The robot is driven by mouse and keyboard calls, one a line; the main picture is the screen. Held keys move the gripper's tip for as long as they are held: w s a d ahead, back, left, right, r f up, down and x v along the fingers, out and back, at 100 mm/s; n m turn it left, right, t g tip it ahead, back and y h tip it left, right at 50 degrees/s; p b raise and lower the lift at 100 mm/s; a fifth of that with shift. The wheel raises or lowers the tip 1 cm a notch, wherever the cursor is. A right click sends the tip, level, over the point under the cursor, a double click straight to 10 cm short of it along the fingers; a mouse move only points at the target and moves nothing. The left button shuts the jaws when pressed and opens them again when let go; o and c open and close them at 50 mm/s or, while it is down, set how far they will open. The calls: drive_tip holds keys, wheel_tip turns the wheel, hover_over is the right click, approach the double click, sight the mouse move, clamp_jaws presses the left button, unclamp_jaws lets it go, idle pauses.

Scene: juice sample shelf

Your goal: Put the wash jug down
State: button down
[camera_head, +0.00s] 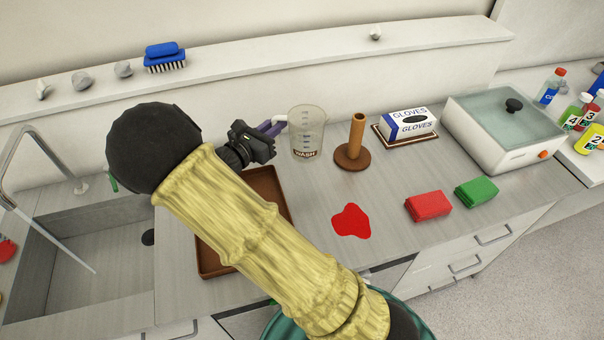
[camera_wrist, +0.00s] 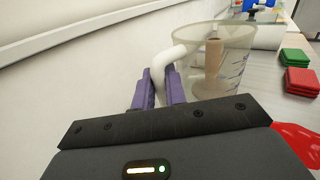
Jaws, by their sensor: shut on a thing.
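The wash jug (camera_head: 307,135) is a clear measuring jug with a dark WASH label and a white handle. It is upright at the back of the counter, left of the wooden peg stand. My gripper (camera_head: 275,127) is at its left side, shut on the handle. In the wrist view the purple fingers (camera_wrist: 160,90) close on both sides of the white handle, and the clear jug body (camera_wrist: 235,75) is beyond them. Its base looks on or close to the counter; I cannot tell whether it touches. The jug seems empty.
A brown tray (camera_head: 215,258) lies under my arm, left of a red spill (camera_head: 351,221). The wooden peg stand (camera_head: 353,157) is close right of the jug, then a glove box (camera_head: 408,123). Red (camera_head: 428,206) and green (camera_head: 476,192) cloths lie right. A sink (camera_head: 80,265) is left.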

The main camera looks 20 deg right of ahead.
wheel_tip(320, 180, down, 6)
drive_tip(key=shift+r, duration=0.15)
idle(0.3)
drive_tip(key=shift+f+p, duration=0.5)
drive_tip(key=shift+f, duration=1.6)
drive_tip(key=shift+f, duration=0.2)
drive_tip(key=c, duration=1.4)
unclamp_jaws()
drive_tip(key=shift+c, duration=0.2)
drive_tip(key=shift+r, duration=0.1)
